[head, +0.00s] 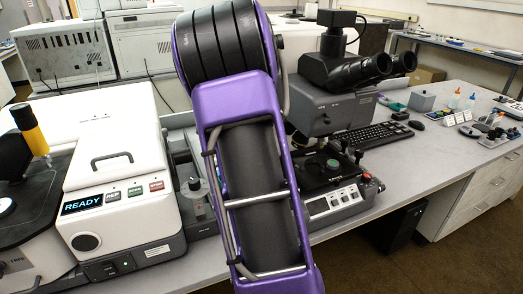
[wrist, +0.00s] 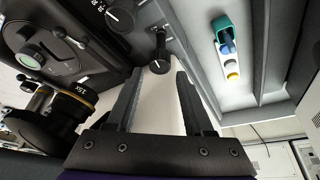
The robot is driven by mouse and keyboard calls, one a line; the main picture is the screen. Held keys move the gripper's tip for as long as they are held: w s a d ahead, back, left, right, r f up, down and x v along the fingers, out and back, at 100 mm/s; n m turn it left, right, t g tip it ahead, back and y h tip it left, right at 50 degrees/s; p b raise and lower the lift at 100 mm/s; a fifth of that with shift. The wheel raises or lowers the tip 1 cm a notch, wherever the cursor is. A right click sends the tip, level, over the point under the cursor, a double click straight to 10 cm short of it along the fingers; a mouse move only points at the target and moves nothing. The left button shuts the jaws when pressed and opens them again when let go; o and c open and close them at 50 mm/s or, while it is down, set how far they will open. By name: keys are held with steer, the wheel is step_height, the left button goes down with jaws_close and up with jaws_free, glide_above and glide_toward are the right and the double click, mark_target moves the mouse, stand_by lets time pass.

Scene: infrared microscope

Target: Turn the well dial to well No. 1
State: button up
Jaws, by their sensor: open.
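In the wrist view, a dark knob with a pale pointer mark (wrist: 158,65) sits on a short stem, with small marks beside it. It lies just beyond and between the fingertips of my gripper (wrist: 159,75), which is open and empty. I cannot tell if the fingers touch it. A second black dial (wrist: 119,17) with a numbered scale is up and to the left. The labels are too small to tell which is the well dial or its setting. In the head view, a dark round knob (head: 194,184) stands left of my purple arm. My gripper is hidden there.
A white instrument reading READY (head: 105,165) stands left of my arm. The microscope (head: 345,85) stands right, with its control panel (head: 335,203) in front. In the wrist view, a 15X objective (wrist: 75,95) is close on the left and a teal holder (wrist: 225,40) lies right.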

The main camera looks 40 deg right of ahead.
steer(key=p+v, duration=0.1)
steer(key=v, duration=1.3)
steer(key=shift+r, duration=0.15)
steer(key=shift+s, duration=0.15)
steer(key=shift+o, duration=1.3)
steer(key=w+a+m+g+h, duration=0.1)
steer(key=w+a+m+g, duration=0.1)
steer(key=w+m, duration=0.35)
steer(key=shift+m, duration=0.85)
steer(key=x, duration=0.5)
steer(key=s+b+x, duration=0.1)
steer(key=x, duration=0.5)
steer(key=s+b+x, duration=0.1)
steer(key=x, duration=0.5)
steer(key=shift+d+f, duration=0.2)
steer(key=shift+f, duration=0.1)
